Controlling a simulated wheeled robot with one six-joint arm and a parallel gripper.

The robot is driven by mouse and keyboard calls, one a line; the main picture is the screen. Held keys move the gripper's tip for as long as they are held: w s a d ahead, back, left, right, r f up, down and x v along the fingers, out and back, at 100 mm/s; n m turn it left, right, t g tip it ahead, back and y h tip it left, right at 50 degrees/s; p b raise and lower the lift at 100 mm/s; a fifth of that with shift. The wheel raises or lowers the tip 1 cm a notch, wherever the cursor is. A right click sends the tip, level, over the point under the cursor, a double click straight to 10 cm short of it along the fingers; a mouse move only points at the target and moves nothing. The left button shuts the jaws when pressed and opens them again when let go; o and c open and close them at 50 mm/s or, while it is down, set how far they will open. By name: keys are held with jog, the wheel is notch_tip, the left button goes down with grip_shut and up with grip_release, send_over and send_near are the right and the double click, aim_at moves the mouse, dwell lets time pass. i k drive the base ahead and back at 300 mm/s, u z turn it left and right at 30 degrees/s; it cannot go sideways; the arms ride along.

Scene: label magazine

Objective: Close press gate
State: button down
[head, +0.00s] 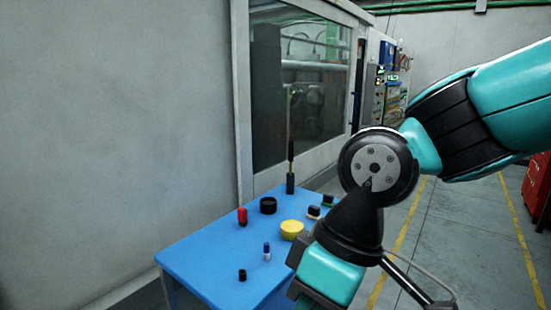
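The press gate (243,110) appears to be the large pale-framed panel with a dark window (270,110) on the machine behind the table. Pipes and machine parts show through or in the window. I cannot tell from this view whether the gate is fully shut. A thin upright rod with a dark lower part (290,150) stands in front of the window, above the far end of the table; I cannot tell if it belongs to the gate. My teal arm comes in from the right and its wrist hangs over the table's right side. My gripper's fingertips are not visible.
A blue table (200,256) stands before the machine. On it are a red-topped cylinder (242,217), a black ring (268,205), a yellow disc (292,229), a blue-and-white piece (267,252) and small black pieces. A control panel (388,85) and a red cabinet (538,190) stand right.

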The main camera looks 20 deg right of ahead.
aim_at(305, 164)
jog(key=z, duration=0.6)
jog(key=i, duration=0.6)
jog(key=z, duration=0.75)
jog(key=i, duration=1.45)
jog(key=u, duration=1.15)
jog(key=i, duration=0.7)
jog(key=u, duration=0.8)
